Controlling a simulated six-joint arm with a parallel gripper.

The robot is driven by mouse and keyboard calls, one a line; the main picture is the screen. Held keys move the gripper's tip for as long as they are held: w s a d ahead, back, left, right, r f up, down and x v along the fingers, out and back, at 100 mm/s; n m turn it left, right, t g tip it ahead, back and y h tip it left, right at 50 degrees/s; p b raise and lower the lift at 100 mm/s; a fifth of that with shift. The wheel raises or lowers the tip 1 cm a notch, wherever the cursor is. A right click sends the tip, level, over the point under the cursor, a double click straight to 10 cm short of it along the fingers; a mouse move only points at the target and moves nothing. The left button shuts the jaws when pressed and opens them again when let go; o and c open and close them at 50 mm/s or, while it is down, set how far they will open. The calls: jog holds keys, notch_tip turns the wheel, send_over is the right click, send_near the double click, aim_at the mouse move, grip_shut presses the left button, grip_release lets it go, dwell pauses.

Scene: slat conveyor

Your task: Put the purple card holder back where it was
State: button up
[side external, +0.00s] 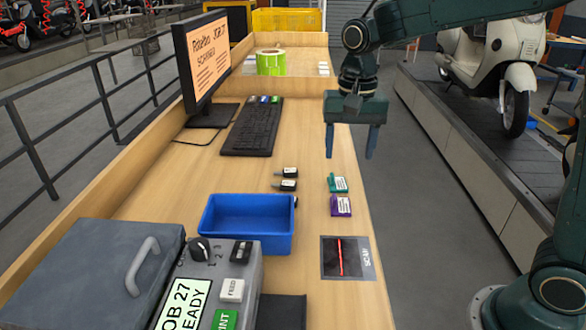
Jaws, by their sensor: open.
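The purple card holder (341,206) lies flat on the wooden bench, above the scan pad in the picture. A teal card holder (338,184) lies just beyond it, close to the bench's right edge. My gripper (350,156) hangs over the bench, pointing down, beyond and above the teal holder. Its two fingers are spread wide with nothing between them. It is apart from both holders.
A blue tray (245,252) stands left of the holders, with dark key fobs (286,180) behind it. The scan pad (346,258) shows a red line. A keyboard (252,130), monitor (203,62) and printer (215,285) line the left. Bare wood surrounds the holders.

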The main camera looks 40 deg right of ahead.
jog(key=s+d+r+n+t, duration=0.1)
jog(key=s+n, duration=0.3)
jog(key=s, duration=0.6)
jog(key=s+d+r+n+t, duration=0.1)
jog(key=s+n+t, duration=0.3)
jog(key=s, duration=0.7)
jog(key=shift+r+n, duration=0.4)
jog(key=shift+r, duration=0.25)
